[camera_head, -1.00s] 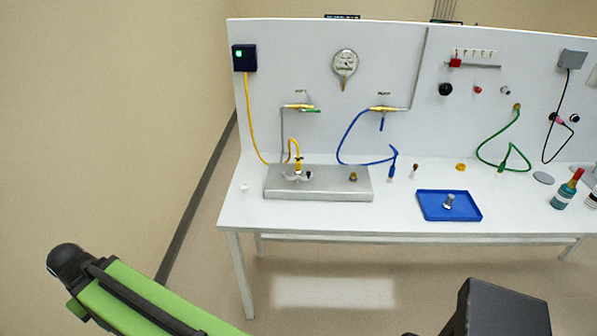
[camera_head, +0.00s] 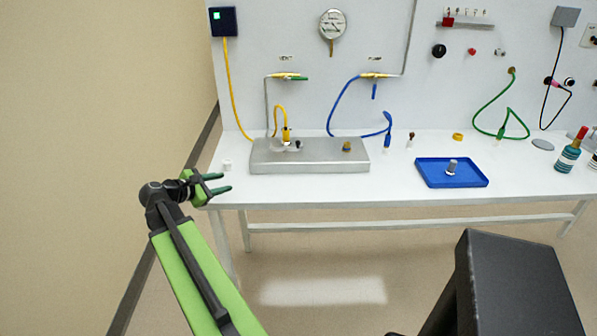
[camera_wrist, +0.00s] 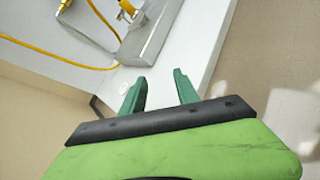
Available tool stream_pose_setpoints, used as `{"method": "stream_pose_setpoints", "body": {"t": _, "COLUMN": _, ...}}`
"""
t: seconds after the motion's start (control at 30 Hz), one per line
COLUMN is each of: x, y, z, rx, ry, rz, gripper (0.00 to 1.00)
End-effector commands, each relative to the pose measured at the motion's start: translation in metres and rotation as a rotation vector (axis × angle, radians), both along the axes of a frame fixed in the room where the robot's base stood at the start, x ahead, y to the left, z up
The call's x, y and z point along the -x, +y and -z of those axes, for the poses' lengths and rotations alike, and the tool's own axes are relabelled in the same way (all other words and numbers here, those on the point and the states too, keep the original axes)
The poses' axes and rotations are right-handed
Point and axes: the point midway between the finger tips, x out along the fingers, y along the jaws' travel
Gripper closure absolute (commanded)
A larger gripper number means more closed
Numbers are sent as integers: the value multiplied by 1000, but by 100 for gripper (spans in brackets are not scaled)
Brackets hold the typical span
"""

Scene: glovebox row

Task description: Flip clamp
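A silver metal block (camera_head: 325,163) lies on the white bench at the left. A yellow hose fitting (camera_head: 287,136) stands on its left part. A small silver piece with a dark tip (camera_head: 297,146), perhaps the clamp, sits around the fitting's foot; its lever position is too small to tell. A brass port (camera_head: 347,147) is on the block's right part. My gripper (camera_head: 228,182) is open and empty, at the bench's front left corner, left of and nearer than the block. In the wrist view, its green fingers (camera_wrist: 160,77) are apart, with the block's edge (camera_wrist: 147,38) beyond them.
A small white piece (camera_head: 227,164) lies on the bench near my gripper. A blue tray (camera_head: 430,181) holds a grey part (camera_head: 452,166). A blue hose (camera_head: 345,104) hangs right of the yellow hose (camera_head: 231,90). The front strip before the block is clear.

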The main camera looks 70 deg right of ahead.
Motion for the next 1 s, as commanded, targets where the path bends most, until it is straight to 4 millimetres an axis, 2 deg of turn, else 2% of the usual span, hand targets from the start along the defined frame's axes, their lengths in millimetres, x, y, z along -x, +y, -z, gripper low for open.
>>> {"method": "stream_pose_setpoints", "body": {"t": 0.03, "x": 27, "y": -40, "z": 17, "rx": 65, "ry": 142, "rz": 4, "gripper": 63}}
{"method": "stream_pose_setpoints", "body": {"t": 0.1, "x": 58, "y": -77, "z": 2, "rx": 134, "ry": 344, "rz": 3, "gripper": 63}}
{"method": "stream_pose_setpoints", "body": {"t": 0.2, "x": 87, "y": -107, "z": -14, "rx": 182, "ry": 543, "rz": 14, "gripper": 63}}
{"method": "stream_pose_setpoints", "body": {"t": 0.33, "x": 100, "y": -119, "z": -28, "rx": 200, "ry": 648, "rz": 23, "gripper": 63}}
{"method": "stream_pose_setpoints", "body": {"t": 0.47, "x": 102, "y": -121, "z": -31, "rx": 201, "ry": 653, "rz": 23, "gripper": 63}}
{"method": "stream_pose_setpoints", "body": {"t": 0.57, "x": 106, "y": -132, "z": -31, "rx": 200, "ry": 651, "rz": 23, "gripper": 63}}
{"method": "stream_pose_setpoints", "body": {"t": 1.0, "x": 149, "y": -232, "z": -30, "rx": 200, "ry": 648, "rz": 25, "gripper": 63}}
